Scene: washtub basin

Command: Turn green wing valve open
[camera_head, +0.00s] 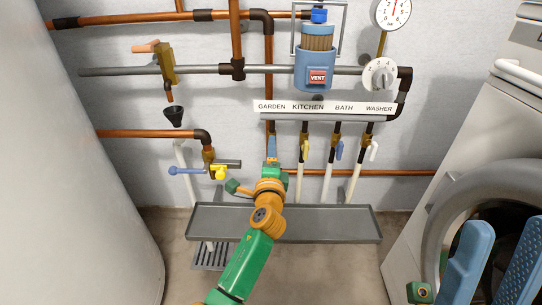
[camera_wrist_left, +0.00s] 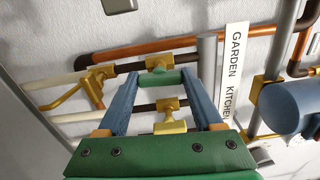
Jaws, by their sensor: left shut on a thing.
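The green wing valve (camera_wrist_left: 160,78) shows in the left wrist view on a brass body (camera_wrist_left: 158,63), on the pipe by the GARDEN label (camera_wrist_left: 236,45). My left gripper (camera_wrist_left: 162,77) has its two blue fingertips on either side of the green wing, shut on it. In the head view, my left gripper (camera_head: 272,143) reaches up to the pipe below the GARDEN label (camera_head: 272,106) and hides the green valve there. How far the valve is turned is hard to tell. My right gripper (camera_head: 495,262) is at the lower right, fingers wide apart and empty, before the washer door.
A yellow lever (camera_head: 305,150), a blue lever (camera_head: 339,150) and a white lever (camera_head: 373,150) sit on the neighbouring pipes. A grey tray (camera_head: 340,222) lies below. The washer (camera_head: 505,120) stands at right; a blue-and-yellow tap (camera_head: 218,172) is at left.

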